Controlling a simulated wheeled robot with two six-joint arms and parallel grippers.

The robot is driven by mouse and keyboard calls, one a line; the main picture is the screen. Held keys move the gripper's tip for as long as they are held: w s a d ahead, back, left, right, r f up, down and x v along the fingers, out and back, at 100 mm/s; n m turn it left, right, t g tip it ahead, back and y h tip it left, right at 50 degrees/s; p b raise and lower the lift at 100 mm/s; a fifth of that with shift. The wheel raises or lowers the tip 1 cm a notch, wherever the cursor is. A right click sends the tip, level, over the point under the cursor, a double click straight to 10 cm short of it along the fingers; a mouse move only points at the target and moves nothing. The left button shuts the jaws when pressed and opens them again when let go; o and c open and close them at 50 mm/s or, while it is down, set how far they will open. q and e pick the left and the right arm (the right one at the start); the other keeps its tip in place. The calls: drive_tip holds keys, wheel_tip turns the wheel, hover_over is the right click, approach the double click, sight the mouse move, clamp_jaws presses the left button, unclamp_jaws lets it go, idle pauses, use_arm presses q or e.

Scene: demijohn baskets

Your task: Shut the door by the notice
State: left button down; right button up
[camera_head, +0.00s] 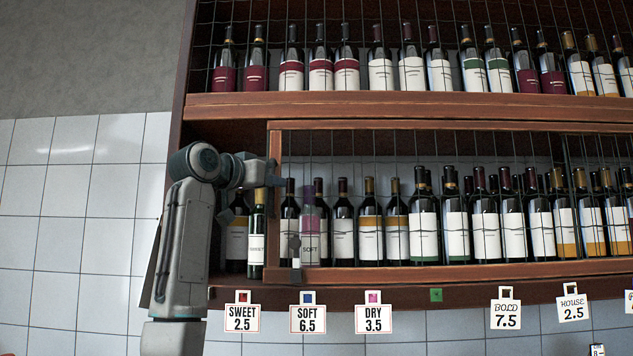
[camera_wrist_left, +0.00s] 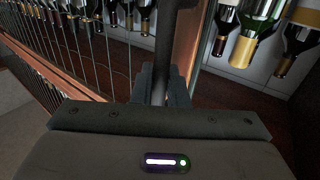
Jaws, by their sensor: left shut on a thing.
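A wood-framed wire-mesh door (camera_head: 440,272) spans the middle shelf in the head view. Its left upright is beside my left gripper (camera_head: 268,172). In the left wrist view, my left gripper (camera_wrist_left: 162,85) is shut on a dark bar that looks like the door handle (camera_wrist_left: 165,45). The bar runs alongside the wooden door edge (camera_wrist_left: 186,50). A gap with bottles lies left of the door frame in the head view. I cannot tell which sign is the notice; a SWEET 2.5 card (camera_head: 242,311) hangs nearest. My right gripper is out of view.
More bottles fill the upper shelf (camera_head: 400,106). Cards such as SOFT 6.5 (camera_head: 308,312) hang along the lower ledge. A tiled wall (camera_head: 70,220) is at left.

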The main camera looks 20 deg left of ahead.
use_arm(q)
drive_tip(key=s+a+p, duration=0.1)
drive_tip(key=s+a, duration=0.2)
drive_tip(key=a, duration=0.7)
drive_tip(key=s+a+p, duration=0.1)
drive_tip(key=s+a, duration=0.2)
drive_tip(key=a, duration=0.6)
drive_tip(key=shift+s+a, duration=0.2)
drive_tip(key=shift+a, duration=0.15)
drive_tip(key=c, duration=1.5)
unclamp_jaws()
drive_tip(key=shift+d, duration=0.1)
drive_tip(key=shift+w, duration=0.1)
drive_tip(key=b+v, duration=0.3)
drive_tip(key=v, duration=0.7)
drive_tip(key=shift+s+b, duration=0.3)
drive_tip(key=shift+s, duration=0.1)
